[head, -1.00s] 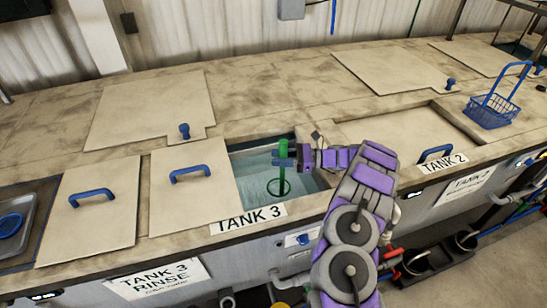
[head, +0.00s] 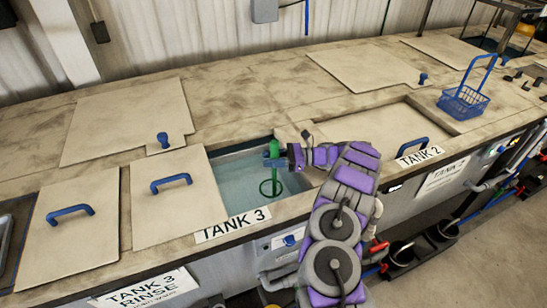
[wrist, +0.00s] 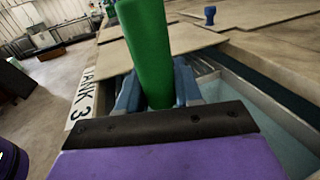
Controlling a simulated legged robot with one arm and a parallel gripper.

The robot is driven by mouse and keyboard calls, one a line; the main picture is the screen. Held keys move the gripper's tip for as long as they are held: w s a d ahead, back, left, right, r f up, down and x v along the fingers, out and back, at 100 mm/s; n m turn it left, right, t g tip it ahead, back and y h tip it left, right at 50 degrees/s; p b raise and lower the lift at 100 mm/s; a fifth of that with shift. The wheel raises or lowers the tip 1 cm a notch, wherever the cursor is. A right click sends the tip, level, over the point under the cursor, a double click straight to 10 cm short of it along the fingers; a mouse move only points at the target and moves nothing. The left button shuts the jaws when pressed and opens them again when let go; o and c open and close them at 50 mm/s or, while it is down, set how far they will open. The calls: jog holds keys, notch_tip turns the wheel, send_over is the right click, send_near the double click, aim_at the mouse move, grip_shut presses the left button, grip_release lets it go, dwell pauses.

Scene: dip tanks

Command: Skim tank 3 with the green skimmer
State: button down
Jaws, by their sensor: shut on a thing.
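The green skimmer (head: 274,150) is upright in my gripper (head: 275,162), over the opening of tank 3 (head: 240,168). Its ring (head: 270,188) hangs below the jaws, against the pale blue liquid; I cannot tell whether it touches the liquid. In the wrist view the green handle (wrist: 147,50) stands between the blue jaws (wrist: 155,95), which are shut on it. The TANK 3 label (head: 233,224) is on the counter's front edge beside the opening.
A lid with a blue handle (head: 165,205) lies left of the opening. Tank 2's lid (head: 375,140) is to the right, with a blue basket (head: 463,103) beyond it. A flat lid with a blue knob (head: 130,118) lies behind.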

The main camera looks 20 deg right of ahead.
jog(key=s+a+b, duration=0.1)
jog(key=s+a, duration=0.2)
jog(key=a, duration=0.4)
jog(key=s+a, duration=0.3)
jog(key=a, duration=0.4)
jog(key=shift+b, duration=0.35)
dwell(0.5)
notch_tip(320, 180, up, 15)
jog(key=p, duration=0.9)
dwell(0.5)
